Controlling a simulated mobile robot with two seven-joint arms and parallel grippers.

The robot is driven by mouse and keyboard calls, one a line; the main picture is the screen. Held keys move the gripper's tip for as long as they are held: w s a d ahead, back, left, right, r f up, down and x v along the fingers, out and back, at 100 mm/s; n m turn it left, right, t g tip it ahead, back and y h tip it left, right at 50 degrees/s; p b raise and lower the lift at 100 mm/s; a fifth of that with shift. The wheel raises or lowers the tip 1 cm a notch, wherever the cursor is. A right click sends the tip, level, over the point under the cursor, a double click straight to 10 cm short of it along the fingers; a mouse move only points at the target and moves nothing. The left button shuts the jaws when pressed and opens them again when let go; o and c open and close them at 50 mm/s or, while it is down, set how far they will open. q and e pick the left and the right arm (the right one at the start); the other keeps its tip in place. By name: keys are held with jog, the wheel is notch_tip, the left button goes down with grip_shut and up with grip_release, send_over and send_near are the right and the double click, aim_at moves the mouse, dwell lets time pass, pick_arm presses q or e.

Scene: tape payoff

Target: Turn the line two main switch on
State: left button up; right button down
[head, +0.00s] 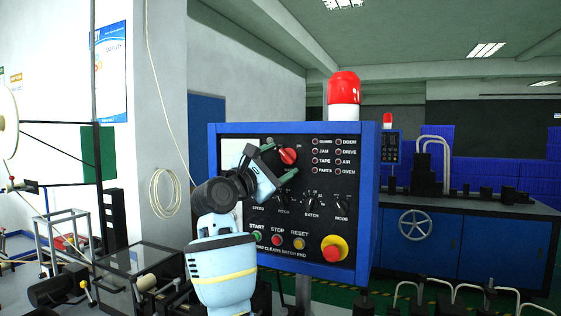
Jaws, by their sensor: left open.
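The control panel (365,210) has a black face in a blue frame and stands upright in front of me in the head view. A red rotary switch (288,156) sits at its upper middle, with its handle tilted and an "ON" mark near its upper right. My left gripper (283,160) is open at the switch, one finger above left of it and one below right. I cannot tell whether the fingers touch the knob. My left arm hides the panel's left part, including part of its labels. My right gripper is not in view.
Black knobs (311,200) sit below the switch. Start, stop and reset buttons (277,239) and a red emergency stop on yellow (334,248) are lower down. A red beacon (344,88) tops the panel. A blue machine (460,245) stands behind right; a glass-sided box (135,270) is at lower left.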

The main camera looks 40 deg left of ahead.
pick_arm(q)
jog(key=shift+w+r, duration=0.2)
jog(key=shift+w, duration=0.4)
jog(key=c, duration=1)
